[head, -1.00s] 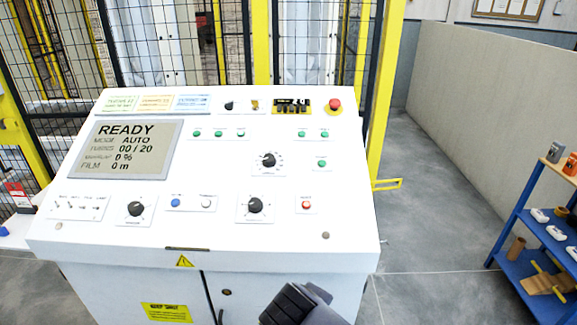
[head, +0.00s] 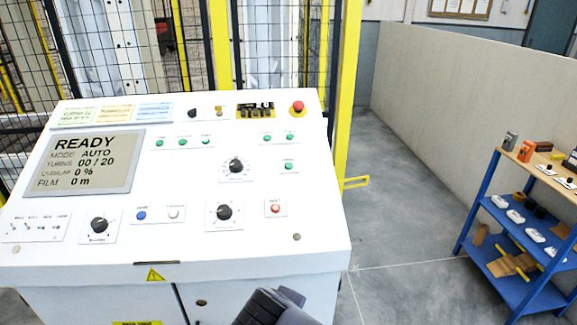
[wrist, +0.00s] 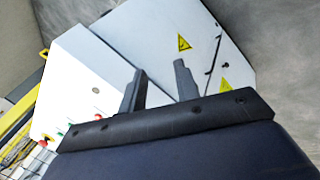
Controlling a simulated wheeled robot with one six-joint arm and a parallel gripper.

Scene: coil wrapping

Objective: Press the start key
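The white control console (head: 120,250) fills the left and middle of the head view. Its sloped panel has a blue button (head: 141,215) and a white button (head: 173,213) side by side below the screen, and a red button (head: 275,208) to their right. Their labels are too small to read, so I cannot tell which is the start key. The screen (head: 85,162) reads READY, AUTO, 00 / 20. My gripper (wrist: 160,82) shows in the wrist view with its two dark fingers apart and nothing between them. The console (wrist: 110,45) lies beyond the fingers.
A red emergency knob (head: 298,106) sits at the panel's back right corner. Black dials (head: 224,212) and green lamps stand on the panel. Yellow-framed mesh fencing is behind. A blue shelf (head: 500,240) stands at right, with clear grey floor (head: 400,220) between.

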